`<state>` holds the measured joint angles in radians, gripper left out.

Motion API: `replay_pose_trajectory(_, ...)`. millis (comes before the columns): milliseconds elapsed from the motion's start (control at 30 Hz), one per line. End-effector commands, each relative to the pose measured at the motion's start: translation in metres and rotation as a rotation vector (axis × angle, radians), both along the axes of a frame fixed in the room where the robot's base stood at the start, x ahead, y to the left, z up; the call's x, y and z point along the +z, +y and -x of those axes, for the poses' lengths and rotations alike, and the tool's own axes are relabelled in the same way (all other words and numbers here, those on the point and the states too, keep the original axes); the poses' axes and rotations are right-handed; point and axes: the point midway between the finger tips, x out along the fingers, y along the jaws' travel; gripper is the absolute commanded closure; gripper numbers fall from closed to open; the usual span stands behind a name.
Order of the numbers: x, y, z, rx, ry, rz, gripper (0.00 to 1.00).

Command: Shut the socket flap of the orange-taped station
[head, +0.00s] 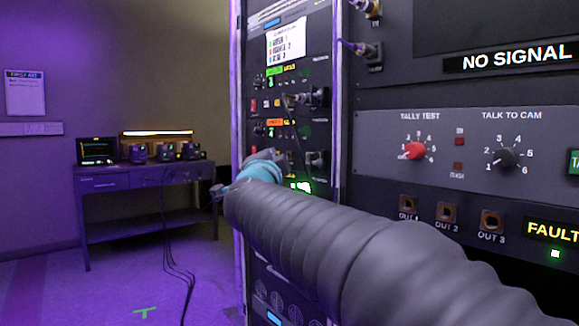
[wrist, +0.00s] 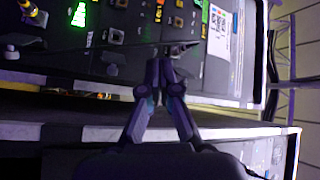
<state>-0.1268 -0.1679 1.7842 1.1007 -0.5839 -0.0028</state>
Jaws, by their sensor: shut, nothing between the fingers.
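The orange-taped station shows in the head view by its orange tape (head: 277,122) on the tall rack, below the green-taped station (head: 275,72). A dark socket fitting (head: 316,160) sits low at its right; I cannot tell its flap's angle. In the head view my arm hides the gripper's fingers.
A dark cable hangs across the stations in the head view. A white label sheet (head: 286,42) is above them. A grey panel with knobs (head: 460,155) stands at right. A desk with devices (head: 145,175) is at far left, with open floor in front.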

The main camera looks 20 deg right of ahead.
Motion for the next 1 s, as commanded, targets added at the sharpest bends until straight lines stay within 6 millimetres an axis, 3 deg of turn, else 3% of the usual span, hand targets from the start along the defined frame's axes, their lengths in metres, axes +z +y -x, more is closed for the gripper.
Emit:
replay_pose_trajectory(33, 0.003, -0.012, -0.009, -0.078, -0.035, -0.072, 1.00)
replay_pose_trajectory(200, -0.005, -0.050, -0.015, -0.341, -0.110, -0.290, 1.00)
replay_pose_trajectory(400, -0.025, -0.066, -0.011, -0.532, -0.125, -0.434, 1.00)
replay_pose_trajectory(667, -0.032, -0.082, -0.016, -0.584, -0.123, -0.467, 1.00)
replay_pose_trajectory(1000, -0.031, -0.130, -0.044, -0.581, -0.125, -0.466, 1.00)
